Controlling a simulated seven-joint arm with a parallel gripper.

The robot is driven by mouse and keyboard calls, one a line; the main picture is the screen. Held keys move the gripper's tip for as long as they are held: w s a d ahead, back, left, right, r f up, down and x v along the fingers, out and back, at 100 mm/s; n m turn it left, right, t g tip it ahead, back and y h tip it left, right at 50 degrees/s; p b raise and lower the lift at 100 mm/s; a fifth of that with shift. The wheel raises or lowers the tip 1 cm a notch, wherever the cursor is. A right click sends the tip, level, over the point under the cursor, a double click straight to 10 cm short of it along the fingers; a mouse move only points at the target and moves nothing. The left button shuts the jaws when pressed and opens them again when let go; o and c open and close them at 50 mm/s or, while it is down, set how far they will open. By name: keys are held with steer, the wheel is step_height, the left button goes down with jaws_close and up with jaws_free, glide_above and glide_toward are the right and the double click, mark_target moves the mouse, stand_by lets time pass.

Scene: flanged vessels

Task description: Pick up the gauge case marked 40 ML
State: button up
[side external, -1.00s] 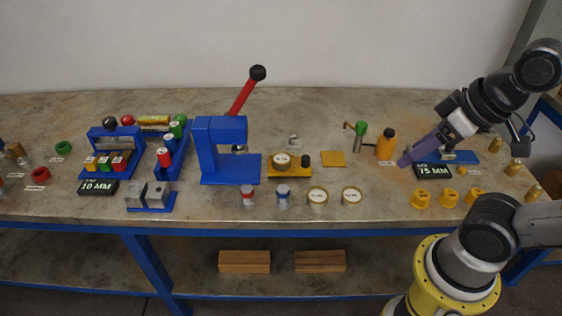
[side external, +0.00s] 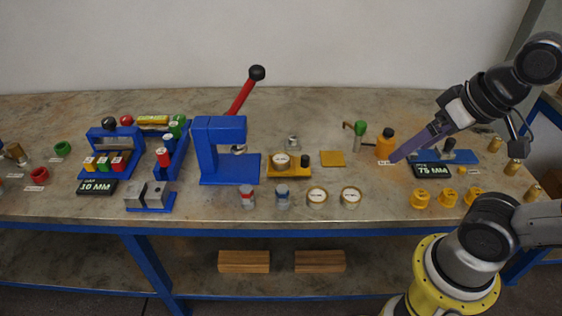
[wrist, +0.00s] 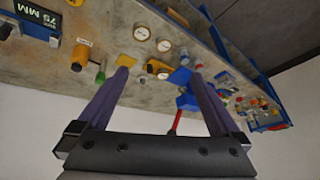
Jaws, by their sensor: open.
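The markings are too small to read, so I cannot tell which is 40 ML. Two round cases also show in the wrist view (wrist: 142,33) (wrist: 164,45). My gripper (side external: 393,160) is open and empty, right of and behind the front pair, close to the orange bottle (side external: 385,145). Its two fingers (wrist: 161,66) are spread in the wrist view.
A blue press (side external: 218,150) with a red lever stands left of the cases. Red- and blue-banded jars (side external: 248,196) are beside them. A black 75 MM display (side external: 432,171) and several yellow caps (side external: 420,198) lie right.

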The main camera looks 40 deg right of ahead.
steer(key=w+r+m, duration=0.7)
steer(key=w+m, duration=0.1)
steer(key=w, duration=0.1)
steer(key=m+g+y, duration=0.1)
steer(key=m+g, duration=0.4)
steer(key=m, duration=0.4)
glide_above(281, 158)
steer(key=f, duration=2.4)
steer(key=shift+d+f, duration=0.25)
steer(key=shift+f, duration=0.15)
steer(key=shift+a+f, duration=0.1)
steer(key=shift+f, duration=3.15)
